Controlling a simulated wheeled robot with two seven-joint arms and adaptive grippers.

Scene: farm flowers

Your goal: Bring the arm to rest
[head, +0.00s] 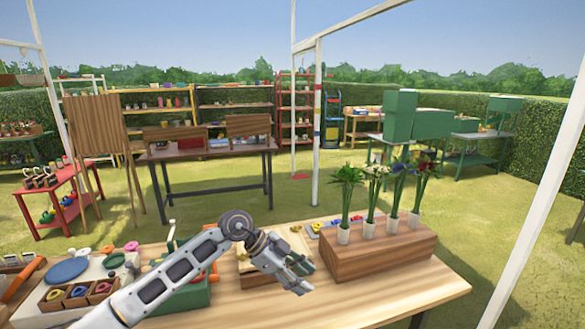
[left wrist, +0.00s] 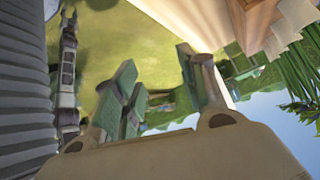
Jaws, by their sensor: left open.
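My left arm (head: 170,280) comes in from the lower left, bends at its joint and reaches over the wooden table (head: 425,283). Its left gripper (head: 303,281) is open and empty, in front of and left of the wooden planter block (head: 378,256). I cannot tell its exact height above the table. The block carries a row of white-potted flowers (head: 395,192) standing upright. In the left wrist view a large pale surface fills the bottom and the scene is steeply turned; nothing shows held there. My right gripper is not in view.
A blue oval plate (head: 67,270) and a wooden compartment box (head: 78,294) lie at the table's left. A green box (head: 185,297) is partly behind my arm. The table's front right is clear. A white post (head: 317,125) stands beyond the table.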

